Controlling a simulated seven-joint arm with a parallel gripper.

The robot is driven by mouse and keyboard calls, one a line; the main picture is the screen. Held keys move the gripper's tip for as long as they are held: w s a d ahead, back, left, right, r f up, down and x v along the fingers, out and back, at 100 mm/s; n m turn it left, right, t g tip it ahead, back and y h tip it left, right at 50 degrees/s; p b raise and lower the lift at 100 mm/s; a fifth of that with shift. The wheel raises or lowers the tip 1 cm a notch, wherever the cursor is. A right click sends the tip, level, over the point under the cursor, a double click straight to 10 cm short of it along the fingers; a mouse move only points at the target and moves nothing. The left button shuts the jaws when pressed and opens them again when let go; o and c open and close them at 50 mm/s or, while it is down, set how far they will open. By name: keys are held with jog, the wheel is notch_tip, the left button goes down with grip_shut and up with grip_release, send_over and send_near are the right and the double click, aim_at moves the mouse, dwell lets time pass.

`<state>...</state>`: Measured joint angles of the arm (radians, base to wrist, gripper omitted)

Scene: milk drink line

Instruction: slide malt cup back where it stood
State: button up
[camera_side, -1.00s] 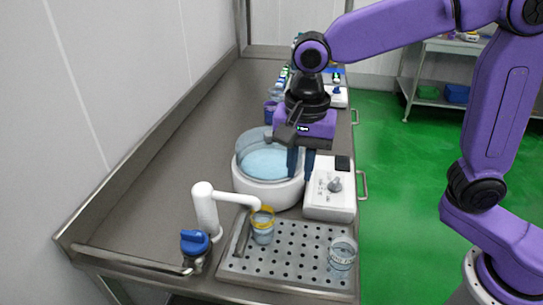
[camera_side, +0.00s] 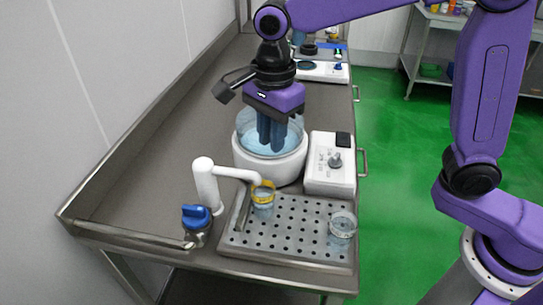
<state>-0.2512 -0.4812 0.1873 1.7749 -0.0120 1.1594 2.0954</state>
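I cannot tell by label which cup is the malt cup. A clear cup with a yellow rim (camera_side: 263,203) stands upright under the white tap's spout on the perforated drip tray (camera_side: 290,262). Another clear cup (camera_side: 342,230), with faint marks, stands on the tray's right side. My gripper (camera_side: 271,150) points down over the round white basin (camera_side: 270,170), its dark blue fingers close together in front of or inside the clear bowl wall. Whether anything is between the fingers cannot be told. Both cups stand apart from my gripper, nearer the camera.
The white tap (camera_side: 205,185) with its blue knob (camera_side: 195,215) stands left of the tray. A white control box (camera_side: 330,175) with a dial sits right of the basin. A white device (camera_side: 322,72) and small items stand at the back. The left counter is clear.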

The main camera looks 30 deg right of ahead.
aim_at(271, 196)
notch_tip(271, 196, down, 17)
jog(key=shift+w+r, duration=0.1)
jog(key=shift+w, duration=0.05)
dwell(0.5)
grip_shut()
